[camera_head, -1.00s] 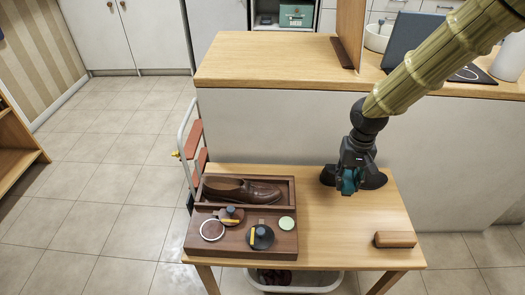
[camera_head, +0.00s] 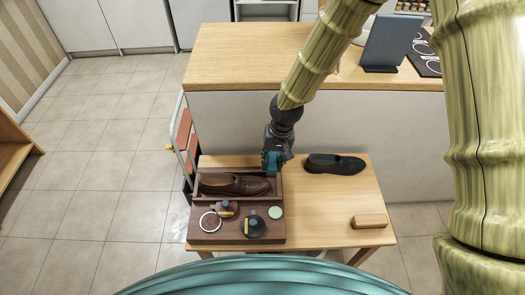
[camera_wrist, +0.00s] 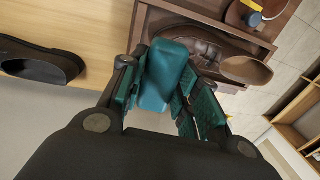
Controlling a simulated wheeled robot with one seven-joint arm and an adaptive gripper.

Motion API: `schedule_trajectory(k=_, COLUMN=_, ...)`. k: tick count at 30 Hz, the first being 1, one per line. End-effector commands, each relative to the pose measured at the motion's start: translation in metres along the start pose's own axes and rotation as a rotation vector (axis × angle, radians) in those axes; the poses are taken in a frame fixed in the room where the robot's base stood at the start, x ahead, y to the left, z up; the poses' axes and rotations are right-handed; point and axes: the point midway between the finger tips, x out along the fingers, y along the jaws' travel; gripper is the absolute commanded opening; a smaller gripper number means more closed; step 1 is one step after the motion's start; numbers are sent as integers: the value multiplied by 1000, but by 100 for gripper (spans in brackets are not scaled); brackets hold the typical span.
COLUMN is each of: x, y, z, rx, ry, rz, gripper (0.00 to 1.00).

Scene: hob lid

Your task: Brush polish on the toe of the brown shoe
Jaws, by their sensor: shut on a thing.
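The brown shoe (camera_head: 232,184) lies in the back compartment of a dark wooden tray (camera_head: 193,232), its toe to the right. My gripper (camera_head: 273,162) is just behind and above the toe end, pointing down. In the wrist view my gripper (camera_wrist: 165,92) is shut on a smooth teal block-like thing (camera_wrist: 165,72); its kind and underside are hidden. The brown shoe (camera_wrist: 205,45) shows beyond the fingers, partly covered by them. The tray's front holds an open polish tin (camera_head: 210,222), a brown knobbed applicator (camera_head: 226,208), a black one (camera_head: 254,227) and a green disc (camera_head: 275,212).
A black shoe (camera_head: 335,163) lies at the table's back right. A wooden block (camera_head: 369,221) lies near its front right corner. The table (camera_head: 325,205) is clear between them. A pale counter (camera_head: 350,120) stands behind, and a trolley (camera_head: 182,140) to the left.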

Motion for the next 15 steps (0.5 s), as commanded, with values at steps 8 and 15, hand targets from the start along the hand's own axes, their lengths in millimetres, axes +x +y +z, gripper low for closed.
schedule_trajectory(k=8, x=-3, y=-29, z=11, rx=5, ry=-6, rz=-33, gripper=13)
schedule_trajectory(k=15, x=4, y=-31, z=12, rx=5, ry=-6, rz=-37, gripper=13)
